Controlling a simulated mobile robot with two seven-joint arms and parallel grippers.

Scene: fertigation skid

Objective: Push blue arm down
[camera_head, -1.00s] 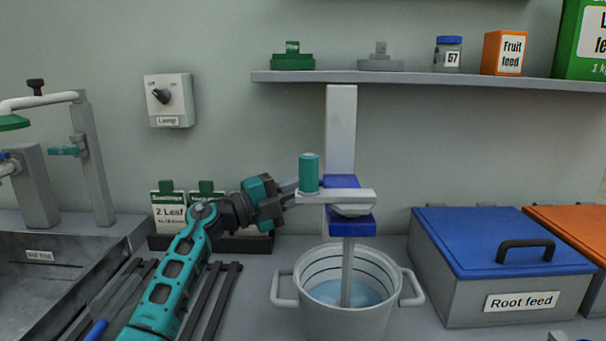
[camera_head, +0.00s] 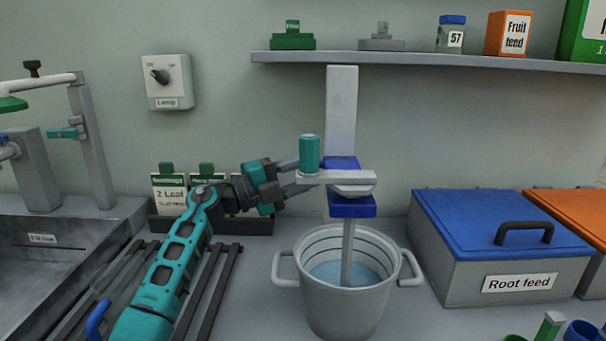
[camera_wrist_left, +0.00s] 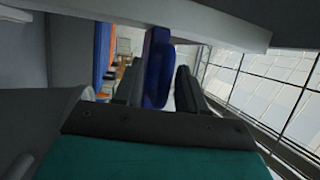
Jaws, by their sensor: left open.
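The blue arm (camera_head: 352,207) is on the pale upright post of the stirrer stand, above a grey bucket (camera_head: 345,305). A light grey bar (camera_head: 345,177) with a teal cylinder (camera_head: 309,153) at its left end lies across it. A grey shaft runs from it down into the bucket's bluish liquid. My left gripper (camera_head: 299,178) is open at the left end of the bar, its fingers pointing right; whether it touches is unclear. In the left wrist view, the blue arm (camera_wrist_left: 157,70) appears beyond and between the spread fingers (camera_wrist_left: 158,88). My right gripper is not in view.
A blue-lidded Root feed box (camera_head: 500,235) stands to the right, with an orange-lidded box (camera_head: 575,222) beside it. A rack of labelled packets (camera_head: 230,226) stands behind my left arm. A sink (camera_head: 40,255) is at the left. A shelf (camera_head: 430,60) runs above.

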